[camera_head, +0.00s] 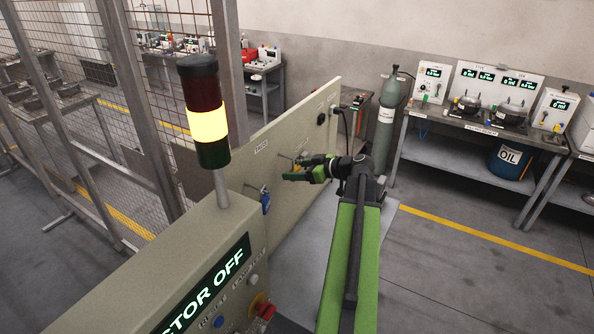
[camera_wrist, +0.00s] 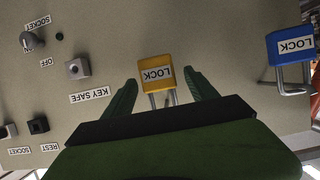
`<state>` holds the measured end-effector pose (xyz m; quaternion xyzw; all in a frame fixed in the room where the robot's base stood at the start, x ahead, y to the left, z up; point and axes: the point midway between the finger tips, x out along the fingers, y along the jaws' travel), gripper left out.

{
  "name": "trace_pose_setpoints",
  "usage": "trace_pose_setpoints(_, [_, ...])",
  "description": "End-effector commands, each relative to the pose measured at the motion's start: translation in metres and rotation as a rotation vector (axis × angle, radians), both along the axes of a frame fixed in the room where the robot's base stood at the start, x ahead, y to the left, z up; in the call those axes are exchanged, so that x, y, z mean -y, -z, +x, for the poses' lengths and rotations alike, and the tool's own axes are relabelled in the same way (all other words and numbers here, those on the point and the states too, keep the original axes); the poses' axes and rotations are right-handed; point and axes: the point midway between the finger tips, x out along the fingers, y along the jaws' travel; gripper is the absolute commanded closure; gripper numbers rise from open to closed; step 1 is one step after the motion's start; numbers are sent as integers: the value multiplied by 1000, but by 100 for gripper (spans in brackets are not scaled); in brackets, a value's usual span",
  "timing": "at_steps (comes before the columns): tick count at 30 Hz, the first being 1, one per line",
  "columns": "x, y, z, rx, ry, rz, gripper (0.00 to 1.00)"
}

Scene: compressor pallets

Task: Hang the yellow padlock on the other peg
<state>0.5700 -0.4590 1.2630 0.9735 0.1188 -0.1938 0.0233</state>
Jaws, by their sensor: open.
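The yellow padlock (camera_wrist: 155,68), marked LOCK, is in the middle of the wrist view against the beige panel, its shackle towards my gripper. My gripper (camera_wrist: 162,82) is open, with one green fingertip on each side of the padlock and a small gap showing on both sides. In the head view my gripper (camera_head: 290,175) is close to the panel face, and I cannot make out the yellow padlock clearly there. The blue padlock (camera_wrist: 290,47) hangs at the right of the wrist view; it also shows in the head view (camera_head: 265,202). The pegs are hard to make out.
The beige panel (camera_head: 243,190) carries a knob (camera_wrist: 32,42), a key safe block (camera_wrist: 77,69) and a socket (camera_wrist: 38,125). A signal tower (camera_head: 208,120) stands in front of it at the left. A gas cylinder (camera_head: 386,125) and a bench are behind. Open floor lies at right.

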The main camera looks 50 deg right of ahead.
Motion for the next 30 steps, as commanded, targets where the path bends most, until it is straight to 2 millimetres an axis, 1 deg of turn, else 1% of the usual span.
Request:
trace_pose_setpoints(2, [1, -3, -4, 0, 1, 0, 33])
trace_pose_setpoints(5, [4, -11, -17, 0, 3, 0, 33])
trace_pose_setpoints(8, [10, -22, -39, 0, 4, 0, 33])
trace_pose_setpoints(15, [25, -49, -101, 1, 4, 1, 33])
trace_pose_setpoints(18, [31, -58, -124, 1, 4, 1, 33])
trace_pose_setpoints(21, [35, -63, -140, 1, 2, 0, 33])
trace_pose_setpoints(25, [38, -67, -153, 1, 1, 1, 33])
trace_pose_setpoints(30, [39, -67, -157, 1, 0, 0, 33])
